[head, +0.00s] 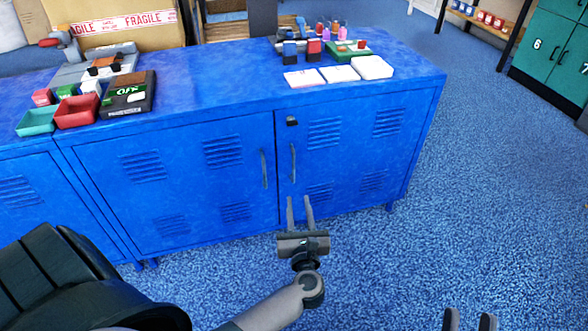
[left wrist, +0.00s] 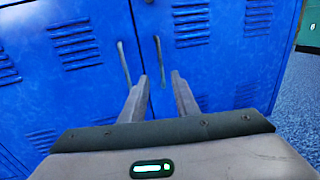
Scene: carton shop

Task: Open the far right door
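The far right door (head: 345,155) of the blue metal cabinet is shut, with louvre slots and a small black latch (head: 291,121) at its top left. Its upright grey handle (head: 293,162) is near its left edge; it also shows in the left wrist view (left wrist: 158,58). The handle of the door to its left (head: 264,168) stands close beside it. My left gripper (head: 299,199) is open and empty, its fingers pointing at the cabinet just below the right door's handle, apart from it. My right gripper (head: 470,318) shows only as two separated fingertips at the bottom edge, open.
The cabinet top holds white cards (head: 340,74), a green tray of small items, a black box (head: 128,98), red (head: 77,112) and teal trays. Blue carpet to the right of the cabinet is clear. Green lockers (head: 555,55) stand far right.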

